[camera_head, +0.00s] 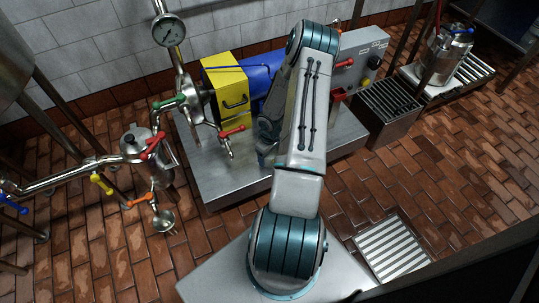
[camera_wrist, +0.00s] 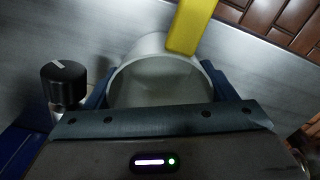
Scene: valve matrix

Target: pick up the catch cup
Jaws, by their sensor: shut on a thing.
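The catch cup (camera_wrist: 158,84) is a pale grey round cup, seen from above into its open mouth in the wrist view. My gripper (camera_wrist: 160,78) is shut on it, with one blue finger against each side of its wall. The cup looks empty. The gripper body hides its near side. Its base and any gap to the grey metal surface are not clear. In the head view my own arm covers much of the middle, and I cannot make out the cup there.
In the wrist view a black knob (camera_wrist: 63,82) stands close left, and a yellow bar (camera_wrist: 191,26) reaches the cup's far rim.

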